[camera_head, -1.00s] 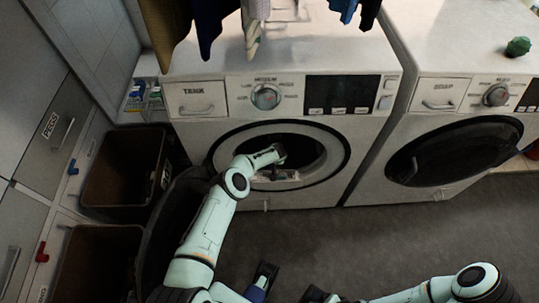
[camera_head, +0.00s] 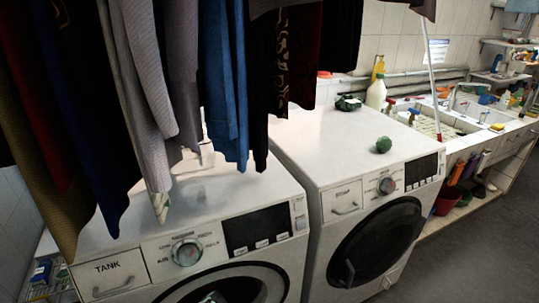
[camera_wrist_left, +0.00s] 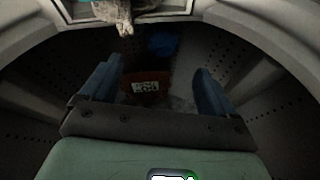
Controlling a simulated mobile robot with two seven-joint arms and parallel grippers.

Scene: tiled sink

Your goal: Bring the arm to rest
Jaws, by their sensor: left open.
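My left gripper (camera_wrist_left: 158,72) shows in the left wrist view with its two blue fingers spread apart and nothing between them that I can see being gripped. It is inside a dark drum with perforated walls. A dark red item with a white label (camera_wrist_left: 145,87) lies beyond the fingers, with a blue item (camera_wrist_left: 162,45) behind it. In the head view, only a small pale green bit of what seems my left arm shows in the left washer's door opening (camera_head: 235,291). My right arm and gripper are out of view.
The drum's pale rim (camera_wrist_left: 285,25) curves close around the gripper; a greyish cloth-like thing (camera_wrist_left: 118,12) is at the top. The left washer (camera_head: 240,203) stands beside a right washer (camera_head: 335,150) with its door shut. Clothes (camera_head: 225,80) hang above. A green lump (camera_head: 383,145) sits on top.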

